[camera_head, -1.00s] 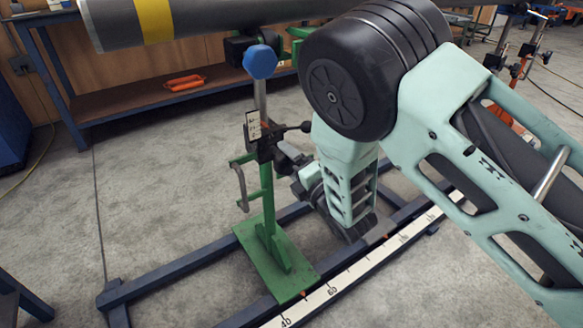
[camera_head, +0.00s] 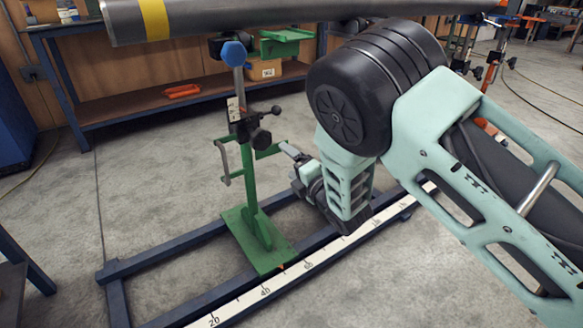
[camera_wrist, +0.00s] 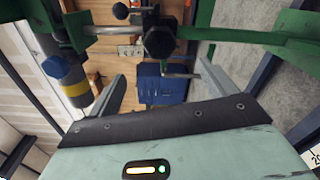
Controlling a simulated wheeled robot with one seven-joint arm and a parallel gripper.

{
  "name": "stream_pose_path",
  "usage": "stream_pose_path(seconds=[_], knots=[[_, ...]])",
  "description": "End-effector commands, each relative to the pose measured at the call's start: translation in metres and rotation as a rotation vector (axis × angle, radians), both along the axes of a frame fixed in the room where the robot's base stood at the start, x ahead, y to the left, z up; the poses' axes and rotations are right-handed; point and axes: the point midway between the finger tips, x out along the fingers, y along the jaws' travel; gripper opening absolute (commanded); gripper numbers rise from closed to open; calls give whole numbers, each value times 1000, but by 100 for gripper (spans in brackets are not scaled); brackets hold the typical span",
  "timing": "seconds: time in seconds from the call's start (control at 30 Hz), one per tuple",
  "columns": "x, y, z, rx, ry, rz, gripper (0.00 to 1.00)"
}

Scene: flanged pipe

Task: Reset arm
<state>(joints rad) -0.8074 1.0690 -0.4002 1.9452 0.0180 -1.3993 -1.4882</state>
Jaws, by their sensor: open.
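My gripper (camera_head: 290,150) points left toward the green stand in the head view, beside its clamp and apart from it as far as I can see. In the wrist view its two grey fingers (camera_wrist: 162,76) are spread with nothing between them. The green stand (camera_head: 252,195) is upright on its base plate, with a dark clamp and knob (camera_head: 262,137) and a blue cap (camera_head: 233,53) on top. The grey pipe (camera_head: 270,16) with a yellow band runs across the top; in the wrist view the banded pipe (camera_wrist: 75,88) shows at left.
A blue floor frame (camera_head: 165,262) carries a white scale (camera_head: 240,305) under my arm. A wooden-backed bench (camera_head: 130,108) with an orange tool (camera_head: 182,91) stands behind. Bare concrete floor (camera_head: 150,180) lies left of the stand.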

Motion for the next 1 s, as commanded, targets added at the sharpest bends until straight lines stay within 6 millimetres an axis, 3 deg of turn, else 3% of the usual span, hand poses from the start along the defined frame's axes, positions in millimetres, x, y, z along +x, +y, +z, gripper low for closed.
stream_pose_path(seconds=[0.37, 0.57, 0.67, 0.77, 0.87, 1.0], knots=[[1, -1, 2, 14, 22, -10, 84], [-8, -14, 13, 180, 346, -139, 84], [-31, -21, 21, 312, 609, -237, 84], [-67, -25, 29, 425, 865, -336, 84], [-114, -31, 40, 511, 1104, -443, 84], [-192, -45, 59, 576, 1391, -622, 84]])
